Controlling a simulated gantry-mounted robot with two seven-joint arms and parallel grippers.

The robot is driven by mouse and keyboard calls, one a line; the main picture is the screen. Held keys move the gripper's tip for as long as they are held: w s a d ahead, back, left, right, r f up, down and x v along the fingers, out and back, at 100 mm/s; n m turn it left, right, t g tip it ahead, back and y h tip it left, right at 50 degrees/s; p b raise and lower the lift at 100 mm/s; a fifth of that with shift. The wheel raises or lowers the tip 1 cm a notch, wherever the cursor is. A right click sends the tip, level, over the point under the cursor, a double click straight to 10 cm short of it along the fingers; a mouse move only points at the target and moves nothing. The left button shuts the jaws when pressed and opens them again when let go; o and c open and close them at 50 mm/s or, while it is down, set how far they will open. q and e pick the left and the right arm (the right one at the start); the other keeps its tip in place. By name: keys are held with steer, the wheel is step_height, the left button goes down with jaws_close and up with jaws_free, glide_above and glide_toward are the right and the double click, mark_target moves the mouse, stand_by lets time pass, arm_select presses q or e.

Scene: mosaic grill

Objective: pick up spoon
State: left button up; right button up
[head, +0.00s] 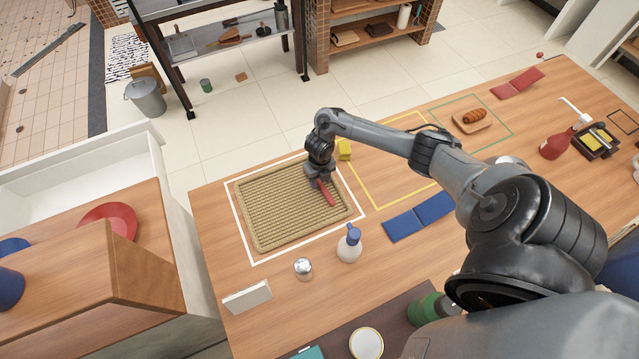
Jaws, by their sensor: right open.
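A slim red object (326,192), perhaps the spoon or its handle, lies at the right part of a tan woven tray (258,240). Its far end is hidden by my right gripper, so its full shape is unclear. The tray sits inside a white outline on the wooden table. My right gripper (317,181) is open and points down over the tray, right at the red object. I cannot tell whether its fingers are around the red object or just above it. My left gripper is not in view.
A yellow block (344,149) stands close beside my right gripper. A white spray bottle (349,247), a metal shaker (303,268) and a white block (247,296) stand in front of the tray. A blue folded cloth (418,216) lies to the right. The yellow-outlined area looks mostly clear.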

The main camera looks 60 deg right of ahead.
steer(key=shift+f, duration=0.2)
steer(key=shift+c, duration=0.4)
jaws_close()
